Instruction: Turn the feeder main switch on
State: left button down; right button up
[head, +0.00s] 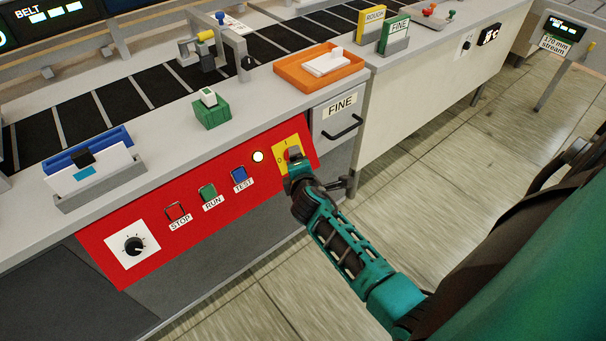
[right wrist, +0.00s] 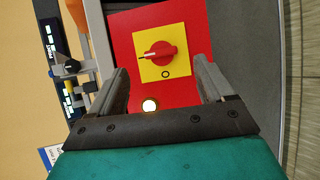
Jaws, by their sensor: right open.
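The feeder main switch is a red rotary knob (head: 293,152) on a yellow plate, at the right end of the red panel. In the right wrist view the knob (right wrist: 164,54) has a white pointer line towards the picture's left. The 0 mark lies below it there, a quarter turn from the pointer. In the head view an I mark shows at the plate's top and a 0 at its left. My right gripper (head: 297,168) is at the switch, partly covering it. Its open fingers (right wrist: 160,66) show either side of the knob, with gaps. My left gripper is not in view.
The red panel (head: 150,205) also has a lit white lamp (head: 258,156), STOP, RUN and TEST buttons, and a black dial (head: 133,246). A FINE drawer with a black handle (head: 343,127) is right of the switch. Floor is clear in front.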

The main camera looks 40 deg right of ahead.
jog(key=v, duration=0.6)
jog(key=shift+s, duration=0.2)
jog(key=shift+r, duration=0.1)
jog(key=s+a+f+m+y, duration=0.4)
jog(key=s+a+m+y, duration=0.4)
jog(key=s+a+m, duration=0.3)
jog(key=s+m, duration=0.1)
jog(key=s, duration=0.2)
jog(key=shift+s+a+m+g, duration=0.2)
jog(key=shift+a+m+g, duration=0.05)
jog(key=shift+m+g, duration=0.05)
jog(key=shift+f, duration=0.1)
dwell(0.5)
dwell(0.5)
